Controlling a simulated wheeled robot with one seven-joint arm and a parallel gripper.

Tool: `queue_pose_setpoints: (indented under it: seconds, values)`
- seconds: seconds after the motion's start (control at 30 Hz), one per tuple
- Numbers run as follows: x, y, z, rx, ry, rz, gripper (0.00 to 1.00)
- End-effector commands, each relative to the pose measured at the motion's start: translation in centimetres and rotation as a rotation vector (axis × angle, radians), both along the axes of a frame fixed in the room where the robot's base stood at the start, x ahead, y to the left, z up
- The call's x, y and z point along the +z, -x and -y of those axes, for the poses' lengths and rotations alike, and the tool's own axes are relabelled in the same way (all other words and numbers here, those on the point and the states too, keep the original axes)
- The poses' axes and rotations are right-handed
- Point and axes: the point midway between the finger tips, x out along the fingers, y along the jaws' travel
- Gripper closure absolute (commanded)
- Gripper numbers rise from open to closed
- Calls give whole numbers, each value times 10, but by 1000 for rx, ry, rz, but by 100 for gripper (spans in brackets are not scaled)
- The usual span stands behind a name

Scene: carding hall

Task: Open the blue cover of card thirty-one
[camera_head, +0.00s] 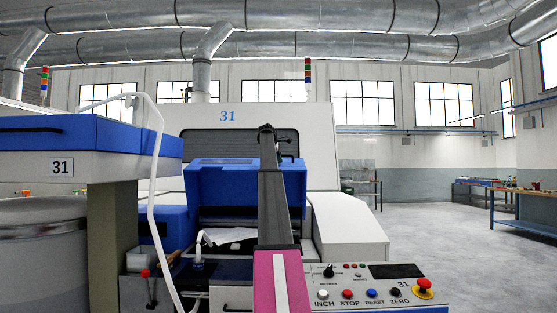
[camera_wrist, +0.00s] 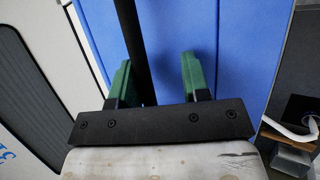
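Card thirty-one is the white machine (camera_head: 320,130) in the middle, marked 31 in blue. Its blue cover (camera_head: 222,185) sits at the front under a dark window; it also fills much of the wrist view (camera_wrist: 235,50). My arm reaches up over the cover's right part and hides some of it. In the wrist view my gripper (camera_wrist: 157,75) has its two green fingers apart. A black bar (camera_wrist: 131,30), which looks like a handle, runs between them before the blue surface, nearer the left finger. A gap shows by the right finger. I cannot tell if the left finger touches it.
A control panel (camera_head: 365,286) with buttons and a red stop knob stands low right. At left are a blue-edged unit (camera_head: 90,135) marked 31, a grey can (camera_head: 40,245) and a white hose (camera_head: 152,200). Floor (camera_head: 440,220) is clear at right, with workbenches beyond.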

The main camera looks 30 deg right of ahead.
Motion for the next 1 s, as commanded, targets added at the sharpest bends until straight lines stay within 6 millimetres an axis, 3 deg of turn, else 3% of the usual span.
queue_pose_setpoints:
  seconds: [0.37,1.0]
  values:
    - [5,3,-5,-1,-1,-1,60]
    - [81,24,-62,0,0,0,60]
